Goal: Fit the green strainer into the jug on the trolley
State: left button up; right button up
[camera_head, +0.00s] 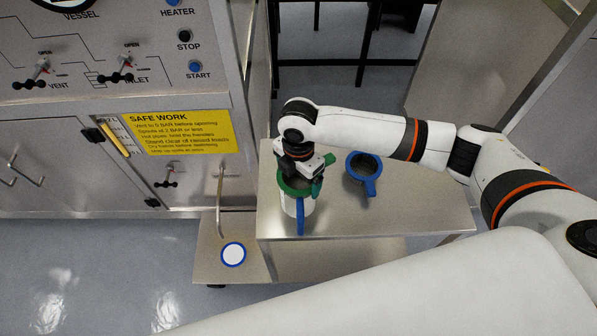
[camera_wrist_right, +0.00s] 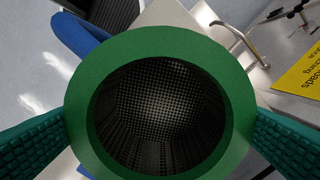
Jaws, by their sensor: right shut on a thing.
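The green strainer (camera_head: 287,187) is a ring with a dark mesh basket. In the right wrist view the strainer's rim (camera_wrist_right: 88,100) fills the middle. My right gripper (camera_head: 302,181) is shut on it, with a green finger at each side of the rim. The jug's handle (camera_wrist_right: 80,35) also shows in the wrist view. The rim hides the jug's mouth, so I cannot tell whether the strainer is fully seated. My left gripper is not in view.
A blue-rimmed vessel with a blue handle (camera_head: 372,187) stands to the right on the trolley. A white disc with a blue edge (camera_head: 233,254) lies on a low shelf beneath a bent pipe (camera_head: 220,190). The steel control cabinet (camera_head: 60,125) is at left.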

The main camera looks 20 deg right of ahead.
jog(key=o, duration=0.6)
jog(key=shift+o, duration=0.2)
notch_tip(320, 180, up, 12)
jog(key=b, duration=0.1)
jog(key=shift+f, duration=0.1)
dwell(0.5)
